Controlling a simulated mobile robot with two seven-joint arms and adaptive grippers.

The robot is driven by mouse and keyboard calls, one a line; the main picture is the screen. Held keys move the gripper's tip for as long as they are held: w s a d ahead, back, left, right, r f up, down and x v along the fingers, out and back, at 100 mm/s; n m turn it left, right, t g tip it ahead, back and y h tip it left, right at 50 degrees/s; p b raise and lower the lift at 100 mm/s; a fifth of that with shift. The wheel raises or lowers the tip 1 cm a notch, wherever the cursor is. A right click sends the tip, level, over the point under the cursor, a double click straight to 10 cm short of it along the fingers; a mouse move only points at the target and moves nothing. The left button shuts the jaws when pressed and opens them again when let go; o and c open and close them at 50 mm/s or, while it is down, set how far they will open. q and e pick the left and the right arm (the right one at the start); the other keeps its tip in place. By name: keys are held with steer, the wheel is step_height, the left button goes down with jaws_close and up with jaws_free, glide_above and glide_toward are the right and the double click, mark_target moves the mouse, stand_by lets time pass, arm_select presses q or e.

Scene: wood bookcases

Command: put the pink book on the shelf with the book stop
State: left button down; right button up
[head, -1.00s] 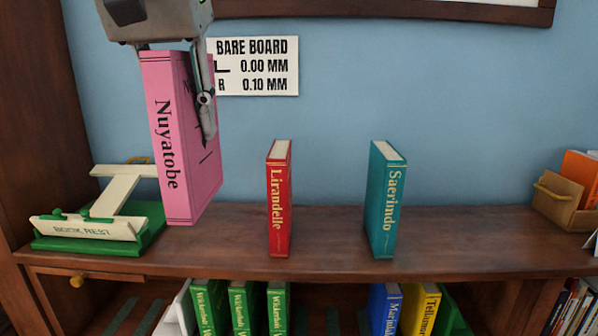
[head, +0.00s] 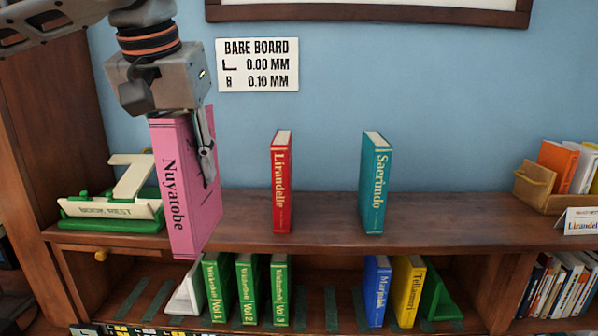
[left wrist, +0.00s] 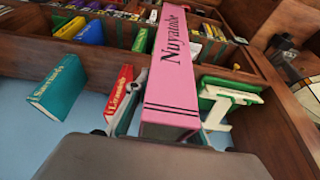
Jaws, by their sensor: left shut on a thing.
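The pink book (head: 178,200), spine lettered "Nuyatobe", hangs upright in my left gripper (head: 186,150). The gripper is shut on its upper part, with one finger on the right cover and the other mostly hidden. The book's lower end overlaps the front edge of the upper board (head: 320,240) in the head view. In the left wrist view the pink book (left wrist: 172,80) extends away from the gripper. On the lower shelf (head: 300,322), a white bookend (head: 187,292) stands left of the green books and a green bookend (head: 440,297) right of the yellow book. My right gripper is not in view.
A red book (head: 281,185) and a teal book (head: 374,185) stand on the upper board. A green and white book rest (head: 110,215) is at left. Green books (head: 246,290) stand apart from a blue book (head: 376,290) and a yellow book (head: 407,290), leaving a gap between.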

arm_select(q)
steer(key=s+a+f, duration=0.1)
steer(key=a+f, duration=0.2)
steer(key=f, duration=0.8)
steer(key=s+a+f, duration=0.2)
steer(key=f, duration=1)
steer(key=s+a+f, duration=0.2)
steer(key=a+f, duration=0.1)
steer(key=f, duration=0.8)
steer(key=shift+a+f+n, duration=0.3)
steer(key=shift+a+f, duration=0.05)
